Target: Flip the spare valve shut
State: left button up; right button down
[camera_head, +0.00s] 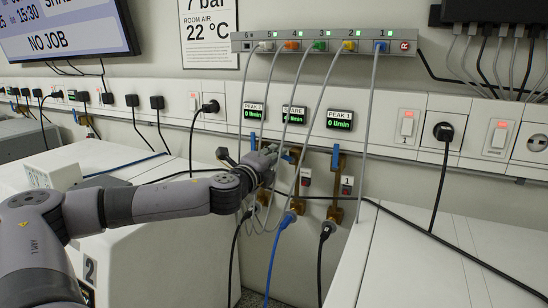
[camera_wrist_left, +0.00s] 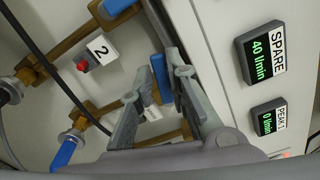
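The spare display (camera_wrist_left: 262,52) reads 40 l/min in the left wrist view; it also shows in the head view (camera_head: 293,114). My left gripper (camera_wrist_left: 160,72) is at the valve row under the displays. Its two fingers are apart. A blue valve handle (camera_wrist_left: 160,78) shows in the gap between them, seemingly the spare one. I cannot tell whether either finger touches it. In the head view my left gripper (camera_head: 268,160) partly hides the handles behind it. My right gripper is in neither view.
Another blue handle (camera_head: 335,157) hangs under the right-hand display (camera_head: 340,120). Grey cables (camera_head: 367,130) hang from the numbered strip (camera_head: 325,41) in front of the wall. A blue hose (camera_head: 276,240) and black hoses hang below the valves. White cabinets stand on both sides.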

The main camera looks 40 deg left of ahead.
pick_arm(q)
grip_shut()
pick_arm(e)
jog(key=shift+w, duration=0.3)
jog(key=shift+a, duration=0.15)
pick_arm(q)
jog(key=n+b, duration=0.1)
jog(key=b, duration=0.1)
jog(key=f+n+b, duration=0.1)
jog(key=n+b, duration=0.1)
jog(key=b, duration=0.1)
jog(key=shift+f+b, duration=0.25)
jog(key=shift+b, duration=0.05)
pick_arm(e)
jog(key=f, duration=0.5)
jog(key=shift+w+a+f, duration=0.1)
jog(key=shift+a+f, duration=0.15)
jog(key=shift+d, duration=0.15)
pick_arm(q)
jog(key=shift+o, duration=0.5)
grip_release()
jog(key=o, duration=0.4)
jog(key=shift+s+r, duration=0.1)
jog(key=shift+r, duration=0.05)
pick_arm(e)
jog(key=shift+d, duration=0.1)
